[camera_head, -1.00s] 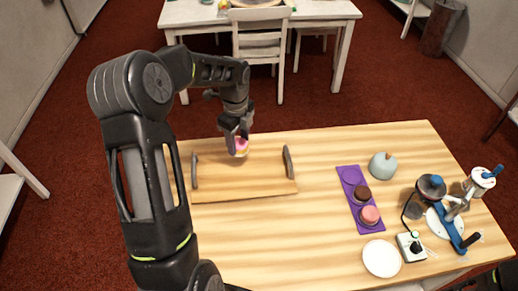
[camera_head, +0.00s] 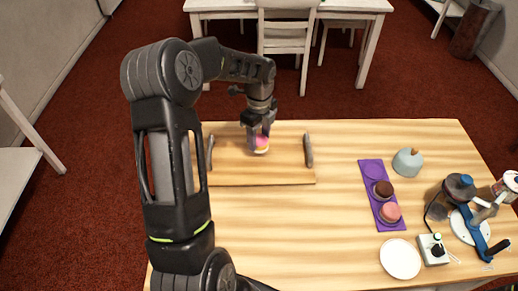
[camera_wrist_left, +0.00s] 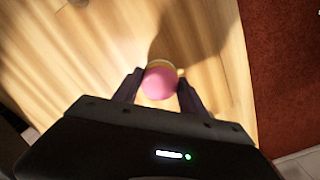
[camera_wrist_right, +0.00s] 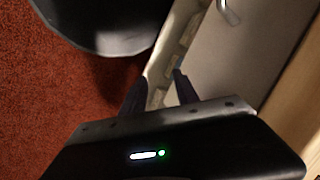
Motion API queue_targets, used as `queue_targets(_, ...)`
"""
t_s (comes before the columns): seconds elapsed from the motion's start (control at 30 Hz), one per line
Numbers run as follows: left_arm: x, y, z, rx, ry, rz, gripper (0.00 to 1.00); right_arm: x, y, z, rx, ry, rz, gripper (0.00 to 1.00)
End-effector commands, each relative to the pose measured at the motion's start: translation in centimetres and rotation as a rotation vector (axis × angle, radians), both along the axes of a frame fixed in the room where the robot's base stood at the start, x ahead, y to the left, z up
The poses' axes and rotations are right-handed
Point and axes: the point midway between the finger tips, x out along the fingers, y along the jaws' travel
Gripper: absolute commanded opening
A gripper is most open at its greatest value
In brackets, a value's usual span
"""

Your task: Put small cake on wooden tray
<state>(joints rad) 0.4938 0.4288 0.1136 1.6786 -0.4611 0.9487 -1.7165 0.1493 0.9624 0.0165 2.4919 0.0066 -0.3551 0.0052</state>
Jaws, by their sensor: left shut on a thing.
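A small cake (camera_head: 261,146) with a pink top and yellow lower part is held between the fingers of my left gripper (camera_head: 259,138). It is over the back middle part of the wooden tray (camera_head: 240,176), which has a dark handle at each end. I cannot tell whether the cake touches the tray. In the left wrist view the pink top of the cake (camera_wrist_left: 159,84) sits between both fingertips (camera_wrist_left: 158,88). My right gripper (camera_wrist_right: 162,84) shows in the right wrist view, fingers apart and nothing between them.
A purple mat (camera_head: 370,171) holds a dark cake (camera_head: 383,188) and a pink cake (camera_head: 389,213). A white plate (camera_head: 400,259), a blue-grey dome (camera_head: 407,162) and a blue-framed device (camera_head: 470,228) stand to the right. The table between tray and mat is clear.

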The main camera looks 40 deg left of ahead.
Motion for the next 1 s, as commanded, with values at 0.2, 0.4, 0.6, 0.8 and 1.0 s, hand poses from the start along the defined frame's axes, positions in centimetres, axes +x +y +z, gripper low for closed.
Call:
queue_targets(0.2, 0.0, 0.0, -0.2, 0.0, 0.0, 0.0, 0.05, 0.0, 0.0, -0.2, 0.0, 0.0, 0.0, 0.36)
queue_targets(0.4, -0.1, 0.0, -3.3, -0.001, 0.002, 0.0, 0.05, 0.2, 0.1, -2.3, 0.005, -0.007, 0.002, 0.36)
queue_targets(0.6, 0.0, 0.0, -3.7, 0.0, 0.001, 0.0, 0.05, 0.3, 0.2, -2.4, 0.008, -0.01, 0.003, 0.36)
queue_targets(0.8, 0.0, 0.0, -3.7, 0.0, 0.001, 0.0, 0.05, 0.3, 0.2, -2.4, 0.007, -0.01, 0.003, 0.36)
queue_targets(1.0, 0.0, 0.0, -3.9, 0.0, 0.0, 0.0, 0.57, 0.3, 0.2, -2.5, 0.008, -0.01, 0.003, 0.36)
